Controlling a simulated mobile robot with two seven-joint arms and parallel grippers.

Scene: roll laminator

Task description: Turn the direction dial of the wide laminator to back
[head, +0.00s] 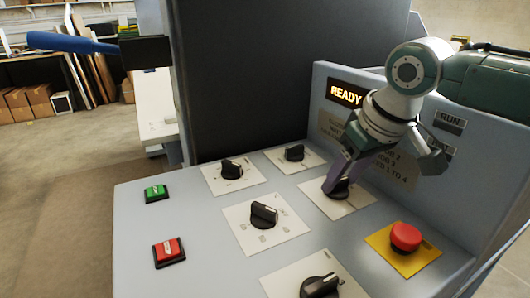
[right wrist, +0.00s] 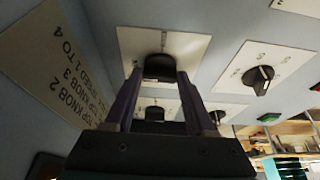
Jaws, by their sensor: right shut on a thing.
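The wide laminator's control panel (head: 200,270) carries several black dials on white plates. My right gripper (head: 340,186) is shut on the black dial (right wrist: 160,68) at the panel's right side, with one finger on each side of it in the right wrist view. Other dials are the middle one (head: 264,214), the back left one (head: 231,169), the back one (head: 294,152) and the front one (head: 320,286). The plate markings are too small to read, so I cannot tell which dial is for direction. My left gripper is not in view.
A red stop button (head: 405,236) on a yellow plate stands close in front of the gripper. A lit READY display (head: 346,93) and a placard (right wrist: 42,65) are on the upright panel behind. A green button (head: 156,193) and red button (head: 168,251) are at the left.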

